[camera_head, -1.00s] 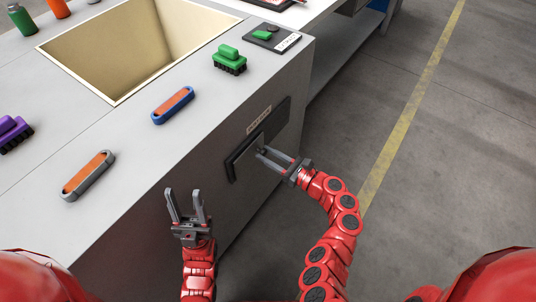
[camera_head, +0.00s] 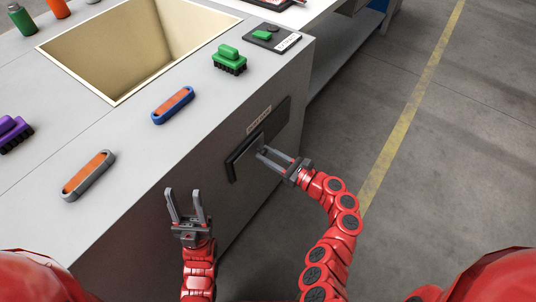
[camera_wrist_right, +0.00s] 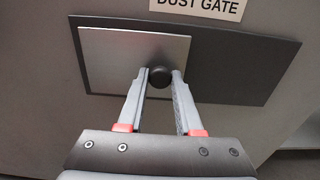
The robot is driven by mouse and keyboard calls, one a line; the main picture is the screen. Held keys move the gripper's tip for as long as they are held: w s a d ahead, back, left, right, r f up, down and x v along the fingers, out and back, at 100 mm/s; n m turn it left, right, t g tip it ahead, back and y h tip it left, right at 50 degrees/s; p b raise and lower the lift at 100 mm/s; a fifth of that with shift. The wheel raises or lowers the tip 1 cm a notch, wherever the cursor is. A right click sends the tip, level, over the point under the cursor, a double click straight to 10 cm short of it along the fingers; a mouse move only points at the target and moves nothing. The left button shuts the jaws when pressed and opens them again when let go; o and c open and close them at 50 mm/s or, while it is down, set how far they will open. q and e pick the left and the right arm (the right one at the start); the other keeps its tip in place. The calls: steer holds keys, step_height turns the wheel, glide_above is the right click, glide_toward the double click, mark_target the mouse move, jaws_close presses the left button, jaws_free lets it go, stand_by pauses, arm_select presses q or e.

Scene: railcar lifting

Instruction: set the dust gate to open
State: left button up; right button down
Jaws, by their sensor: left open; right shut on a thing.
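The dust gate is a light metal plate (camera_wrist_right: 112,58) on a dark backing panel (camera_wrist_right: 235,60) on the side of the grey bench. In the right wrist view the plate covers the left part of the panel, under a "DUST GATE" label (camera_wrist_right: 200,5). A round dark knob (camera_wrist_right: 158,77) sits at the plate's lower right edge. My right gripper (camera_wrist_right: 160,80) is shut on the knob, one finger on each side. It also shows in the head view (camera_head: 262,153). My left gripper (camera_head: 185,193) is open and empty in front of the bench side.
The bench top holds a square opening (camera_head: 150,45), a blue-and-orange tool (camera_head: 173,105), a grey-and-orange tool (camera_head: 88,176), a green brush (camera_head: 229,60) and a purple brush (camera_head: 12,133). The floor to the right is clear.

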steer(key=w+d, duration=0.1)
steer(key=w, duration=0.1)
steer(key=w+d+b, duration=0.1)
steer(key=w+d, duration=0.2)
steer(key=w, duration=0.1)
steer(key=shift+d+b, duration=0.15)
steer(key=shift+b, duration=0.2)
steer(key=w+d+b, duration=0.2)
steer(key=w+b, duration=0.1)
steer(key=w+d+b, duration=0.1)
steer(key=w, duration=0.1)
steer(key=shift+w+d+f, duration=0.1)
steer(key=shift+w+d, duration=0.1)
steer(key=shift+d, duration=0.2)
steer(key=shift+w+d+r, duration=0.15)
steer(key=shift+r, duration=0.05)
steer(key=c, duration=0.6)
jaws_free()
steer(key=shift+f, duration=0.1)
steer(key=shift+d, duration=0.15)
